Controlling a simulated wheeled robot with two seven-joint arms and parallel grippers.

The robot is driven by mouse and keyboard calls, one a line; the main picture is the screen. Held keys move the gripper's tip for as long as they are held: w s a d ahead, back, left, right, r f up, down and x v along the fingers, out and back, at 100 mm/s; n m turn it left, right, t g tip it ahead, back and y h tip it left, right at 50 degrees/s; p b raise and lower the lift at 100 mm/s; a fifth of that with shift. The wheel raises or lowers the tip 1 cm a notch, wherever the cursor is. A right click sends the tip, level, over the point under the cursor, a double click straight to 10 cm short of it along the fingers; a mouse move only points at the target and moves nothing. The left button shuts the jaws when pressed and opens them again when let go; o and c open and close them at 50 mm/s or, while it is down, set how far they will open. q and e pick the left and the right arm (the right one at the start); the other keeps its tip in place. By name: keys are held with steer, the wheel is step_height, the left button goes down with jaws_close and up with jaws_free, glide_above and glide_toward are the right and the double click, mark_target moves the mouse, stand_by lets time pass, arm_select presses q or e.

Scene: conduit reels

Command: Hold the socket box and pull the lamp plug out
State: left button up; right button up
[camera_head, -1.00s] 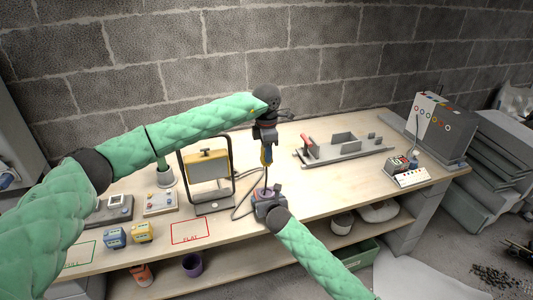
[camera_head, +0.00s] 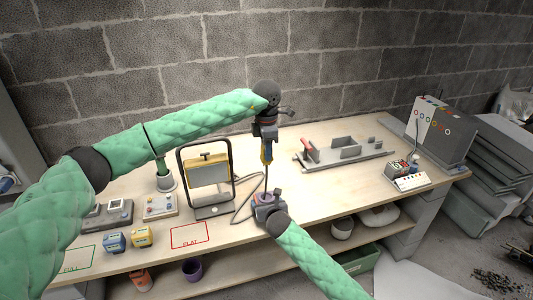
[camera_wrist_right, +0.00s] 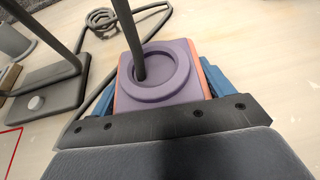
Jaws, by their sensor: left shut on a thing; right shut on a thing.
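The socket box (camera_wrist_right: 159,77) has a purple top with a round socket and orange sides in the right wrist view. My right gripper (camera_head: 266,201) is shut on it at the bench's front part; its blue fingers lie on both sides of the box. My left gripper (camera_head: 266,153) is shut above the box on a small yellow piece, seemingly the lamp plug, mostly hidden by the fingers. A dark thin cord or stem (camera_wrist_right: 131,35) runs from the socket's round recess up towards my left gripper. I cannot tell how it sits in the recess. The yellow work lamp (camera_head: 208,170) stands to the left.
A grey cable (camera_head: 243,207) lies on the bench between lamp and box. Yellow and blue blocks (camera_head: 141,237) and a red outlined mat (camera_head: 190,236) are at the front left. The bench right of the box is clear.

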arm_select(q)
steer(key=shift+r, duration=1.35)
arm_select(e)
steer(key=o, duration=1.1)
steer(key=shift+s, duration=0.1)
